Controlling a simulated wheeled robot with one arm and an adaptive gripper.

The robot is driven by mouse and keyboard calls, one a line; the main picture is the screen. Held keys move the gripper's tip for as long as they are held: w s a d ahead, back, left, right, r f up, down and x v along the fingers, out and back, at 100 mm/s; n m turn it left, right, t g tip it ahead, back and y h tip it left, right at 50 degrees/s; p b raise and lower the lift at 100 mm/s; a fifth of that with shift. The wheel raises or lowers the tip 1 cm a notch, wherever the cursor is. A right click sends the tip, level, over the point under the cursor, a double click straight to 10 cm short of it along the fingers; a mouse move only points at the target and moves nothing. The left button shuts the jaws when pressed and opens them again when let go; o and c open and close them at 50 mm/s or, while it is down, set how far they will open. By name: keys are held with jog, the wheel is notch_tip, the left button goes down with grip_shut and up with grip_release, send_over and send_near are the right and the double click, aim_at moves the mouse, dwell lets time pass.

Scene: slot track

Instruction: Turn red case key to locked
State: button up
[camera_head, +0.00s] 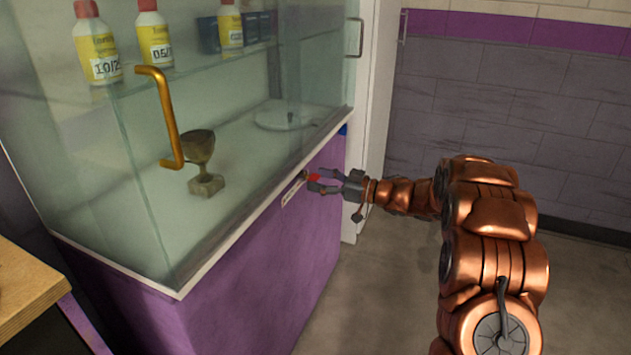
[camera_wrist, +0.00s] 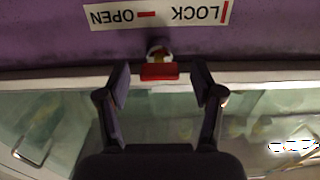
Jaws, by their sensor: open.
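The red case key (camera_head: 314,177) sits in its lock on the purple front of the display case (camera_head: 255,275), just below the glass. In the wrist view the red key (camera_wrist: 158,71) lies flat across the picture, parallel to the short red mark by OPEN. The label (camera_wrist: 160,14) reads LOCK and OPEN upside down there; the mark by LOCK stands upright. My gripper (camera_head: 317,180) is at the key. In the wrist view my gripper (camera_wrist: 160,82) is open, one finger on each side of the key, with visible gaps to both.
The glass case holds a goblet (camera_head: 201,160), a round white plate (camera_head: 285,118) and yellow-labelled bottles (camera_head: 155,42). A gold handle (camera_head: 163,115) sticks out of the glass left of my gripper. A wooden edge (camera_head: 25,285) is at lower left. The floor (camera_head: 375,295) is clear.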

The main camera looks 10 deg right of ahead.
jog(key=shift+x, duration=0.85)
jog(key=c, duration=1.2)
jog(key=shift+o, duration=0.2)
